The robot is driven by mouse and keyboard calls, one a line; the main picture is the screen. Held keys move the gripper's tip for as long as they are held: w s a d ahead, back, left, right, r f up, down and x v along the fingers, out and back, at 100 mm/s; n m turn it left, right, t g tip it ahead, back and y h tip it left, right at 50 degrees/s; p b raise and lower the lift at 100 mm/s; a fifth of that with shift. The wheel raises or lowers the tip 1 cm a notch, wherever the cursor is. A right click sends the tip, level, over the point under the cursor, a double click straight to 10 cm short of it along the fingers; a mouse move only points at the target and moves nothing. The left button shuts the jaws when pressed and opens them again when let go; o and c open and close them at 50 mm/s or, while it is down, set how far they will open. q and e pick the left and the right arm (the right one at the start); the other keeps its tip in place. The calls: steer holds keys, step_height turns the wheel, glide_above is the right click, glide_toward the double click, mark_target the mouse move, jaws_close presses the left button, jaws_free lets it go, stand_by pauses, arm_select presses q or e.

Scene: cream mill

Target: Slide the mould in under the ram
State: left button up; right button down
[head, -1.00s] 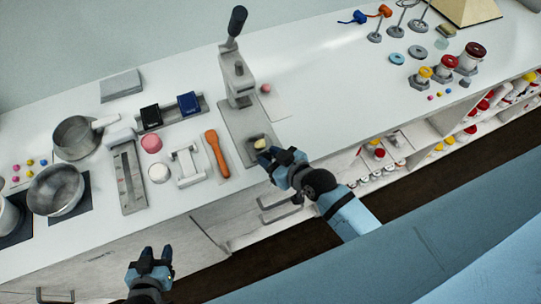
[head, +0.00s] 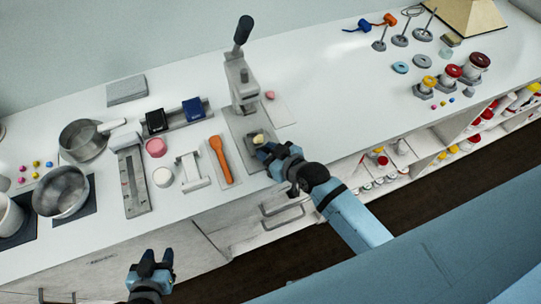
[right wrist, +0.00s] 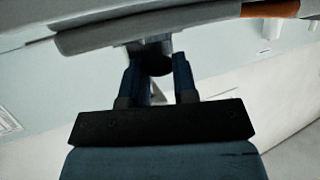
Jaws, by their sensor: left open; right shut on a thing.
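The hand press (head: 241,85) stands on the counter with its lever up, and its grey base plate (head: 236,127) reaches toward the front edge. The small mould (head: 251,136), with a pale cream lump (head: 258,139) in it, sits on the plate in front of the ram column. My right gripper (head: 265,150) is shut on the mould from the front side and hides part of it. In the right wrist view, the fingers (right wrist: 156,75) close around a dark part below a grey slab edge. My left gripper (head: 152,258) is open and empty, in front of the counter.
An orange spatula (head: 221,160) and a white stand (head: 190,170) lie left of the base plate. A pink piece (head: 270,95) lies on a white sheet right of the press. Pans, ink-like blocks and a scraper fill the left.

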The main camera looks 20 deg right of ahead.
steer(key=c, duration=1.2)
jaws_free()
steer(key=shift+c, duration=0.2)
steer(key=shift+s, duration=0.15)
steer(key=b+v, duration=0.1)
steer(key=v, duration=1.2)
steer(key=shift+s+d+b, duration=0.2)
steer(key=shift+s+b, duration=0.1)
steer(key=shift+r, duration=0.1)
